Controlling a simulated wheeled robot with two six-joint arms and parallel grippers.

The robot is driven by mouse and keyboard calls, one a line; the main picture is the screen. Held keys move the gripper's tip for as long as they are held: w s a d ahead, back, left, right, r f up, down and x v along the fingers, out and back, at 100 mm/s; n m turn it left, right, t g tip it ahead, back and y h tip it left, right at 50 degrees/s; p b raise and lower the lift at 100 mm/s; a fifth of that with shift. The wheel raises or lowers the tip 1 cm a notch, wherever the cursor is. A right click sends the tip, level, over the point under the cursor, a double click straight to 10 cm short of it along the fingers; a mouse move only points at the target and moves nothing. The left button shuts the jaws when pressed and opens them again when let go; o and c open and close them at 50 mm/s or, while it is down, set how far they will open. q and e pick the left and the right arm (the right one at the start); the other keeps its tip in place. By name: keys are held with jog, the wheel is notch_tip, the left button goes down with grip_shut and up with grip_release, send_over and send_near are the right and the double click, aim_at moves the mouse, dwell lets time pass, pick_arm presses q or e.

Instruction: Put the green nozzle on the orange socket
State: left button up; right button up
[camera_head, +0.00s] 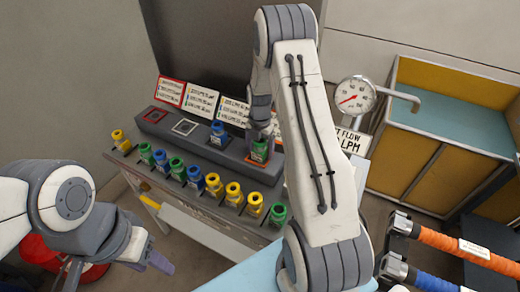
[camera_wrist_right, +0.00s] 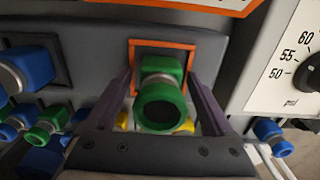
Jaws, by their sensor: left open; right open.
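A green nozzle (camera_head: 259,150) stands at the orange socket, the rightmost on the grey block. In the right wrist view the green nozzle (camera_wrist_right: 161,98) sits inside the square orange socket frame (camera_wrist_right: 183,48). My right gripper (camera_wrist_right: 161,80) is open, with one finger on each side of this nozzle and visible gaps between. In the head view my right gripper (camera_head: 260,133) reaches down over the nozzle and partly hides it. My left gripper (camera_head: 120,264) is open and empty at the lower left, away from the sockets.
The grey block also has an empty red socket (camera_head: 155,115), an empty white socket (camera_head: 185,127) and a blue nozzle (camera_head: 218,134). A row of yellow, green and blue nozzles stands in front, including a green one (camera_head: 278,213). A gauge (camera_head: 355,95) stands to the right.

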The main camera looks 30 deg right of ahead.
jog(key=shift+r, duration=0.15)
notch_tip(320, 180, up, 11)
jog(key=shift+r+b, duration=0.1)
jog(key=shift+b, duration=0.95)
jog(key=shift+r, duration=0.4)
jog(key=shift+a+r, duration=0.1)
jog(key=s+a+r+m, duration=0.3)
jog(key=s+a+m, duration=0.15)
jog(key=a, duration=0.65)
jog(key=s+a+r+m, duration=0.35)
jog(key=s+a, duration=0.25)
jog(key=a, duration=0.5)
jog(key=s+a+m, duration=0.3)
jog(key=s+m, duration=0.1)
jog(key=s, duration=0.5)
jog(key=s+a+f+m+y, duration=0.1)
jog(key=s+a+m, duration=0.3)
jog(key=s, duration=0.4)
jog(key=shift+s+m, duration=0.4)
